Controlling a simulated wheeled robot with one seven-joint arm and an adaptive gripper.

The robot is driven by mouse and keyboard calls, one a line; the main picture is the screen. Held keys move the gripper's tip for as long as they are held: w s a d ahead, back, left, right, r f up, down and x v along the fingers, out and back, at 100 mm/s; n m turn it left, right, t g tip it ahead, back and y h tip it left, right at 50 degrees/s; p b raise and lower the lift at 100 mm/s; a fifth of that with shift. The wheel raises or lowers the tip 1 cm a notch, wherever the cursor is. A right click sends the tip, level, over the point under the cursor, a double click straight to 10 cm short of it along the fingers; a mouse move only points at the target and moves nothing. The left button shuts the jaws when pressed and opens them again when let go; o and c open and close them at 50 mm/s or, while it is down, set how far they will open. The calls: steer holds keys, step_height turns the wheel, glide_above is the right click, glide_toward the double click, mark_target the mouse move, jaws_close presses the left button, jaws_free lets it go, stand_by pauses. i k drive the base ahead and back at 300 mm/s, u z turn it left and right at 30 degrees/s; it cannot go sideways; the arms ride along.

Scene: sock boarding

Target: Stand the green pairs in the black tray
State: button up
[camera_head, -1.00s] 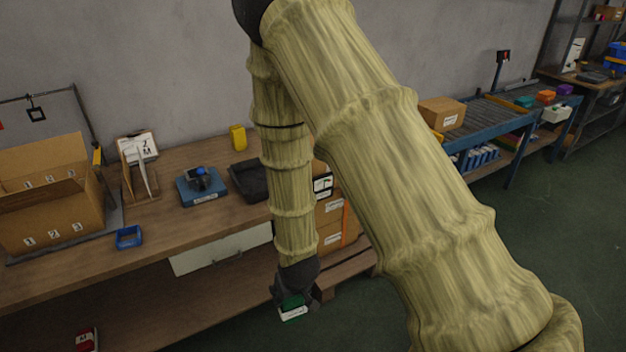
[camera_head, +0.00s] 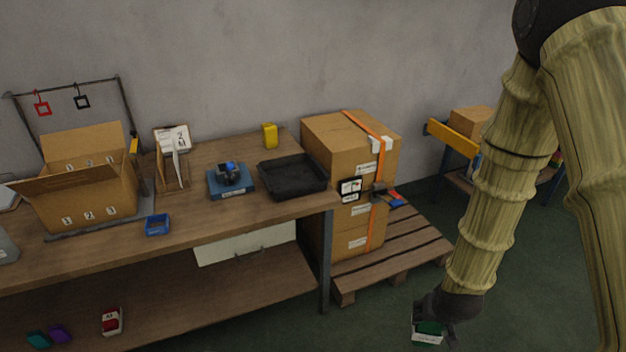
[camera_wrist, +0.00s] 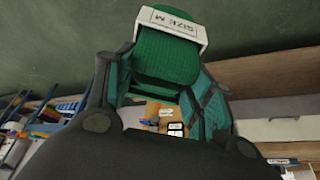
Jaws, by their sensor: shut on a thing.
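My gripper (camera_head: 436,312) is at the lower right in the head view, in front of the pallet and below bench height. It is shut on a green pair (camera_wrist: 166,55), which also shows in the head view (camera_head: 430,328). In the wrist view the pair is ribbed green cloth with a white band reading "SIZE M". The black tray (camera_head: 293,190) lies on the bench's right end and looks empty. No other green pair is clear; a teal bundle (camera_head: 38,340) and a purple one (camera_head: 60,334) lie on the lower shelf.
Strapped cartons (camera_head: 345,135) stand on a wooden pallet (camera_head: 392,250) right of the bench. A blue scale (camera_head: 230,184), a small blue bin (camera_head: 157,225) and an open carton (camera_head: 85,200) stand on the bench. A red pair (camera_head: 112,321) lies on the lower shelf.

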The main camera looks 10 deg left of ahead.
mark_target(303, 182)
steer(key=i, duration=0.75)
steer(key=u, duration=1)
